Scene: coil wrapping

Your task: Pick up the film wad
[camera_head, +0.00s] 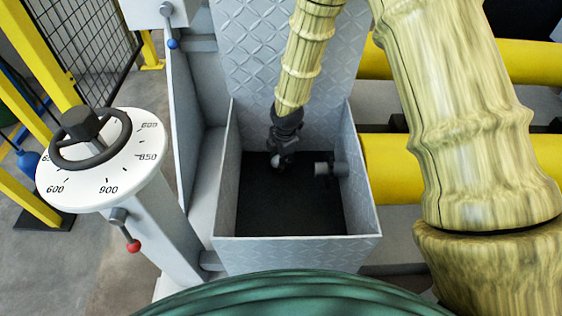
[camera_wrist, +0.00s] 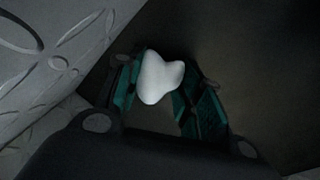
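The film wad (camera_wrist: 160,77) is a small, white, lumpy piece. In the wrist view it sits between the tips of my gripper's two teal fingers (camera_wrist: 158,72). Both fingers lean in toward it and seem to touch its sides. In the head view my gripper (camera_head: 279,160) points down inside the grey bin (camera_head: 300,251), near its back. Only a small pale bit of the wad (camera_head: 276,159) shows there at the fingertips. I cannot tell how far the wad is above the dark bin floor.
The bin has upright walls, with patterned metal plate behind my arm. A dial post (camera_head: 104,160) is left of the bin and yellow rails (camera_head: 385,167) are right. A green rounded surface (camera_head: 290,295) is in front.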

